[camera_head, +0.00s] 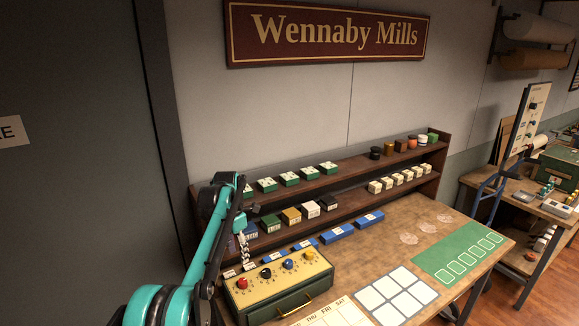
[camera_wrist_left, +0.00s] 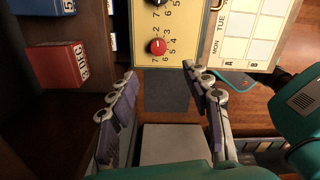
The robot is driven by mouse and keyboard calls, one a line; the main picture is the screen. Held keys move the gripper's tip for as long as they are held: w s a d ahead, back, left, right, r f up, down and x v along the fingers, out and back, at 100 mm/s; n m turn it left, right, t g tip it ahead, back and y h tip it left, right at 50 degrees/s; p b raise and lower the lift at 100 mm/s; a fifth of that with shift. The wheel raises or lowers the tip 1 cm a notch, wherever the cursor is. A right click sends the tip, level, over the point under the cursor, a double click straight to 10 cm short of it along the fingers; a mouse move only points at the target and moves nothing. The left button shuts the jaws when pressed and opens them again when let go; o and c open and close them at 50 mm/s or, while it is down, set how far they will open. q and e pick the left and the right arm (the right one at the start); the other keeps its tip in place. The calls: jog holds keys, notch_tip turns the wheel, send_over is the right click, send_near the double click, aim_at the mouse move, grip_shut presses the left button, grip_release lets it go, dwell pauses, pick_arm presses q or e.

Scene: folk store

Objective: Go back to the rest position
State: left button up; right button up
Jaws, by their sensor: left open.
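My left gripper (camera_head: 243,243) is at the left end of the bench in the head view, beside the yellow knob box (camera_head: 290,276). In the left wrist view the two fingers of my left gripper (camera_wrist_left: 165,90) stand wide apart with nothing between them. The red knob (camera_wrist_left: 158,46) of the box lies just beyond the fingertips there. The left arm is bent, coming up from the lower left. My right gripper is in neither view.
A two-tier shelf (camera_head: 390,164) with small boxes and jars runs behind the bench (camera_head: 395,250). Blue blocks (camera_head: 337,233) lie along its foot. A white grid mat (camera_head: 422,291) and a green mat (camera_head: 493,256) lie on the bench. A red block (camera_wrist_left: 60,65) is near the left finger.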

pick_arm(q)
jog(key=s+d+r+m+t+b, duration=0.1)
jog(key=s+r+m+t+b, duration=0.1)
jog(key=s+m, duration=0.7)
jog(key=s+d+r+m+t+b, duration=0.2)
jog(key=s+m, duration=0.4)
jog(key=s, duration=0.5)
jog(key=s+f+m+t+b, duration=0.3)
jog(key=s+f+m, duration=0.9)
jog(key=s, duration=0.4)
jog(key=shift+s+d+f+m+b, duration=0.2)
jog(key=shift+s+d+m+b, duration=0.1)
jog(key=shift+s+m, duration=0.1)
